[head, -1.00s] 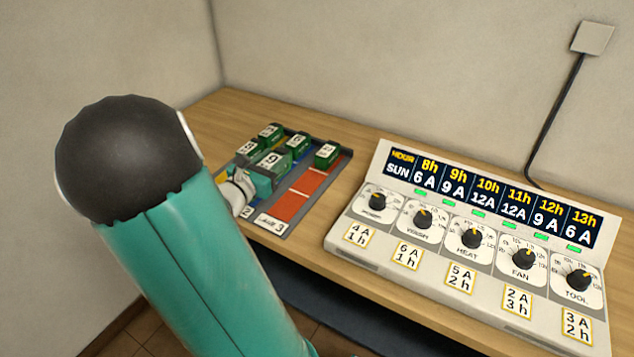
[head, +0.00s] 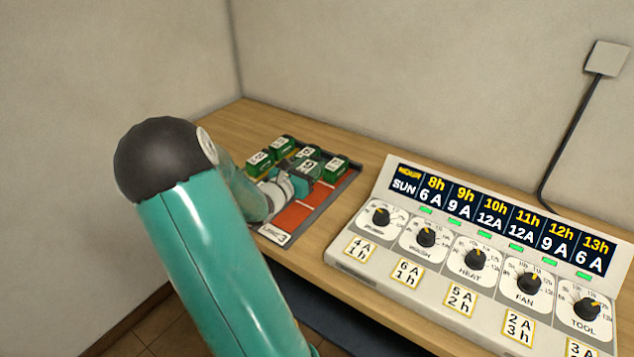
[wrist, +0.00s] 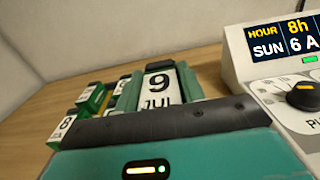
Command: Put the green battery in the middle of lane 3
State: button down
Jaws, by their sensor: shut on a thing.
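My gripper (head: 300,178) is shut on a green battery (head: 308,166) with a white label on top. Another green battery (head: 335,167) stands at the far end of lane 3. My gripper hides the held battery's lower part, so I cannot tell whether it touches the lane floor.
More green batteries stand to the left, including one at the left (head: 259,159) and one farther back (head: 282,146). A white control panel (head: 470,250) with knobs and a schedule display stands right of the tray. Lane 3's near end is clear.

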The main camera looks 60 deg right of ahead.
jog(key=d+f, duration=0.4)
jog(key=f, duration=0.1)
jog(key=shift+w+d+f, duration=0.15)
jog(key=shift+d+f, duration=0.2)
jog(key=shift+d, duration=0.05)
jog(key=shift+d+f, duration=0.15)
jog(key=shift+f, duration=1.45)
jog(key=shift+f, duration=0.1)
jog(key=c, duration=0.9)
grip_release()
jog(key=shift+f, duration=0.1)
jog(key=shift+o, duration=0.2)
